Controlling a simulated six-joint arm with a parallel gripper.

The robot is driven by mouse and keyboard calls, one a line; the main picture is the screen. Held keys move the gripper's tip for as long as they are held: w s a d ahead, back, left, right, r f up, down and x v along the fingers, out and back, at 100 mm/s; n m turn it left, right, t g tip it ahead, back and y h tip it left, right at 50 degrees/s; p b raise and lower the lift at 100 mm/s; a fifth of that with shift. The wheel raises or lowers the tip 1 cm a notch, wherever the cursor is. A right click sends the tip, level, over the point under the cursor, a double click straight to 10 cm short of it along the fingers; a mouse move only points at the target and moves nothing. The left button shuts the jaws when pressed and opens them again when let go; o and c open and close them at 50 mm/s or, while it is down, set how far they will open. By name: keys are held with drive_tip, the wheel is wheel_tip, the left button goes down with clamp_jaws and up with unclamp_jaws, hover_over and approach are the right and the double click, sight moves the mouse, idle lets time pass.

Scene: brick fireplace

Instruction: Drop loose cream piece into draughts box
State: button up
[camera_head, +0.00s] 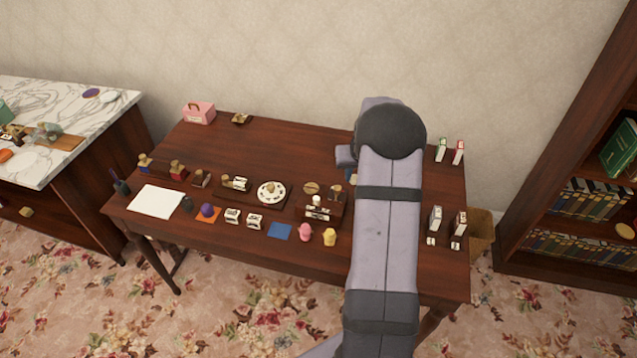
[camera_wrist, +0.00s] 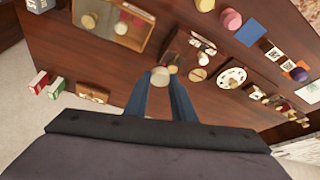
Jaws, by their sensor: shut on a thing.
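My gripper (camera_wrist: 160,82) is shut on a small round cream piece (camera_wrist: 160,74), held between its two blue fingertips above the dark wooden table. A shallow open wooden box (camera_wrist: 146,43), which looks like the draughts box, lies ahead and to the left in the wrist view. A cream disc (camera_wrist: 88,21) and some other pieces, hard to make out, lie inside it. The held piece is outside this box and apart from it.
A wooden stand (camera_head: 320,210) and a round dial (camera_head: 271,193) are left of my arm. Pink (camera_head: 305,232) and yellow (camera_head: 330,236) items stand near the front edge. Green (camera_head: 441,150) and red (camera_head: 458,152) small boxes stand to its right. Clear tabletop lies at the back (camera_head: 290,140).

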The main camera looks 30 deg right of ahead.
drive_tip(key=s+d+f+m, duration=0.1)
drive_tip(key=s+d+f, duration=0.2)
drive_tip(key=d, duration=0.6)
drive_tip(key=shift+s+d+b, duration=0.15)
drive_tip(key=shift+d+b, duration=0.15)
drive_tip(key=shift+d, duration=0.1)
drive_tip(key=shift+f, duration=0.2)
wheel_tip(320, 180, down, 6)
drive_tip(key=b, duration=0.3)
drive_tip(key=shift+r+b, duration=0.15)
drive_tip(key=shift+b, duration=0.15)
drive_tip(key=o, duration=1.1)
drive_tip(key=shift+a+r, duration=0.1)
drive_tip(key=shift+r, duration=0.1)
drive_tip(key=b+v, duration=0.2)
drive_tip(key=v, duration=0.5)
drive_tip(key=shift+a, duration=0.15)
